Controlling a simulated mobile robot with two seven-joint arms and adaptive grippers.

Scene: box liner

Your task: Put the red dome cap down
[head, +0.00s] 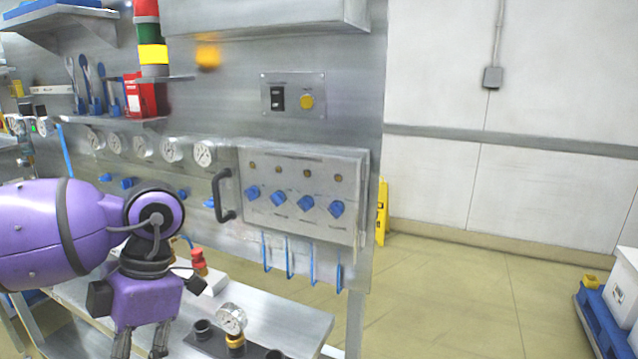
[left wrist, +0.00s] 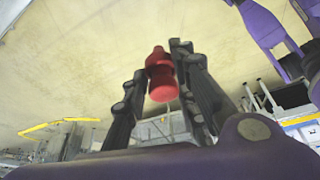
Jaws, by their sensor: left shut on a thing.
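My left gripper (head: 141,346) points down at the lower left of the head view, and its fingertips run to the bottom edge. In the left wrist view, the left gripper (left wrist: 160,62) is shut on the red dome cap (left wrist: 160,80), held between its two fingers. The cap is red, with a narrower end and a wider ringed part. I cannot make out the held cap in the head view.
A metal bench (head: 290,325) holds a pressure gauge (head: 231,318), dark round fittings (head: 203,330) and a red-topped part (head: 198,262). Behind it stands a panel with a black handle (head: 222,195) and blue knobs (head: 278,198). Open floor (head: 450,290) lies to the right.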

